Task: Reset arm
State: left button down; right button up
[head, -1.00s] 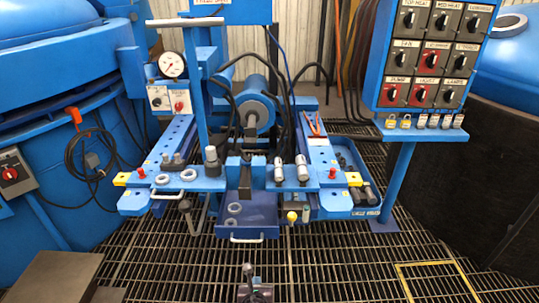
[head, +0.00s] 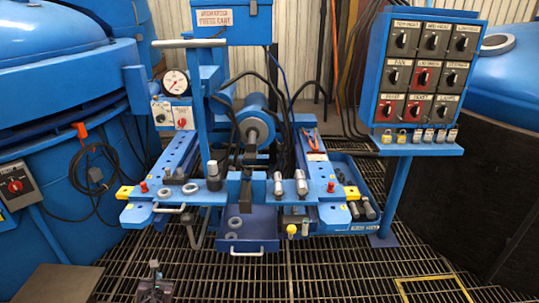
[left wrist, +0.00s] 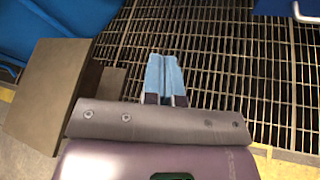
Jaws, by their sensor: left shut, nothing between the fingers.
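My left gripper (head: 154,268) shows at the bottom of the head view, low over the floor grating and in front of the blue press cart (head: 240,200). In the left wrist view the left gripper (left wrist: 165,75) has its light blue fingers together, with nothing between them, above the grating. It is apart from the cart and touches nothing that I can see. My right gripper is in neither view.
The cart carries a gauge (head: 175,82), loose rings and cylinders, and a drawer with a white handle (head: 246,249). A switch panel (head: 424,75) stands at right. A brown block (left wrist: 50,90) lies left of the gripper. The front grating (head: 330,275) is clear.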

pick_arm(q)
jog(key=a+r, duration=0.2)
jog(key=a, duration=0.4)
jog(key=s+d+f+n+g, duration=0.1)
jog(key=s+f+n, duration=0.2)
jog(key=s, duration=0.3)
jog(key=s+d+f+n+g, duration=0.1)
jog(key=s+f+n, duration=0.25)
jog(key=s, duration=0.25)
jog(key=s+d+r+n+g+h, duration=0.1)
jog(key=s+d+r+n+h, duration=0.15)
jog(key=s+n, duration=0.8)
jog(key=s+d+r+n+g+h, duration=0.15)
jog(key=s+r+n, duration=0.3)
jog(key=s, duration=1.05)
jog(key=s+d+r+n+h, duration=0.2)
jog(key=s+r+n, duration=0.7)
jog(key=shift+w+d+n+t+y, duration=0.65)
jog(key=shift+d+n, duration=1.5)
jog(key=shift+d, duration=0.8)
notch_tip(320, 180, up, 10)
jog(key=n+t+p, duration=0.1)
jog(key=p, duration=1.2)
jog(key=shift+w+a+f, duration=0.2)
jog(key=shift+f, duration=0.05)
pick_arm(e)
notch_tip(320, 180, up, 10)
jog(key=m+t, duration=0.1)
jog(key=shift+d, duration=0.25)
